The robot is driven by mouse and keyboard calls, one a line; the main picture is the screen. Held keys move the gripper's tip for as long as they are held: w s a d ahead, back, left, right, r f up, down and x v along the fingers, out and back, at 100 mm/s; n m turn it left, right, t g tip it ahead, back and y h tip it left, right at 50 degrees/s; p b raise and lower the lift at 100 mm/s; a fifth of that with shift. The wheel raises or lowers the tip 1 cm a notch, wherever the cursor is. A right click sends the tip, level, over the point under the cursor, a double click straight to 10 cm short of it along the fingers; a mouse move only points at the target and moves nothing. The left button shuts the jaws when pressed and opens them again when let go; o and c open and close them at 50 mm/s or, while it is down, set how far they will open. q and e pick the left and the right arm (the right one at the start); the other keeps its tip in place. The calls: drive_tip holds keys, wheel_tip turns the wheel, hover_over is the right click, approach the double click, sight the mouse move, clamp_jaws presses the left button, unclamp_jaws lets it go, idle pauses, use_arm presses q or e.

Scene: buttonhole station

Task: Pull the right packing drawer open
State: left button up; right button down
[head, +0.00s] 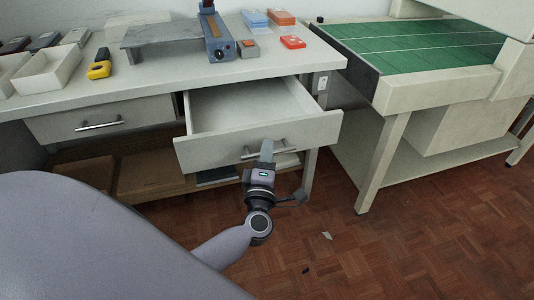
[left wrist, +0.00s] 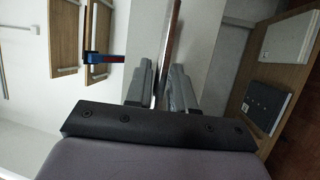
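The right packing drawer (head: 250,145) is pulled well out from under the packing table, and its pale, empty inside shows in the head view. Its front carries a metal bar handle (head: 282,147). The exact contact is partly hidden by the fingers. My right gripper is in neither view.
The left drawer (head: 100,118) is closed. The table (head: 300,62) carries a white tray (head: 45,72), a yellow tool (head: 99,66), a blue device (head: 217,45) and small boxes. A green-topped bench (head: 425,45) stands at right, its leg (head: 382,165) near the drawer. Floor in front is mostly clear.

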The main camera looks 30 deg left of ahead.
use_arm(q)
clamp_jaws()
drive_tip(key=s+d+p, duration=0.2)
drive_tip(key=s+d, duration=0.3)
drive_tip(key=d, duration=0.1)
unclamp_jaws()
drive_tip(key=shift+s+f, duration=0.1)
